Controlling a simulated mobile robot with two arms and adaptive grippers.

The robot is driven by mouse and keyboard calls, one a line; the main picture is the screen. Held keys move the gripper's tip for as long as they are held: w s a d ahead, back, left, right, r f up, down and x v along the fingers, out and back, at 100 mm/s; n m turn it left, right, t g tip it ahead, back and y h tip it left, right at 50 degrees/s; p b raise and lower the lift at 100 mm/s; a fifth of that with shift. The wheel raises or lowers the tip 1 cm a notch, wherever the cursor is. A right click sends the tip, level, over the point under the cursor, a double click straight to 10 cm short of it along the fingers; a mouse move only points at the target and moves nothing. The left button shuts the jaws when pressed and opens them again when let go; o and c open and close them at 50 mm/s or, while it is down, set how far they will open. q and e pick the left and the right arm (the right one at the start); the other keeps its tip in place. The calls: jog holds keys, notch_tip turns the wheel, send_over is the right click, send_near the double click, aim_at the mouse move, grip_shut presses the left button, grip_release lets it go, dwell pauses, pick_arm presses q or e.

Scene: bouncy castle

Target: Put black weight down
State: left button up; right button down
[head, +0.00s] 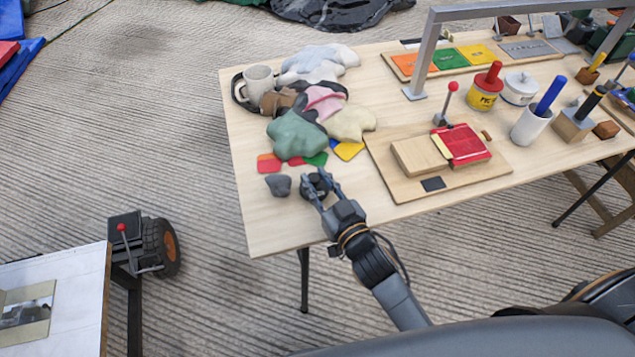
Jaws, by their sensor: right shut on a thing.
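The black weight (314,188) is a small dark round object near the front left part of the wooden table (254,224). My right gripper (316,187) is shut on it, with the fingers on either side. The weight is at or just above the tabletop; I cannot tell whether it touches. The fingers hide part of it. My left gripper does not show.
A grey stone-like lump (278,185) lies just left of the gripper. Coloured cards (268,163) and a cloth pile (297,132) lie behind it. A wooden board (390,188) with a red piece (463,144) lies to the right. The table's front left corner is clear.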

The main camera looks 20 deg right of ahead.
jog(key=shift+f, duration=0.1)
jog(key=shift+f, duration=0.15)
jog(key=c, duration=1.1)
grip_release()
jog(key=shift+o, duration=0.2)
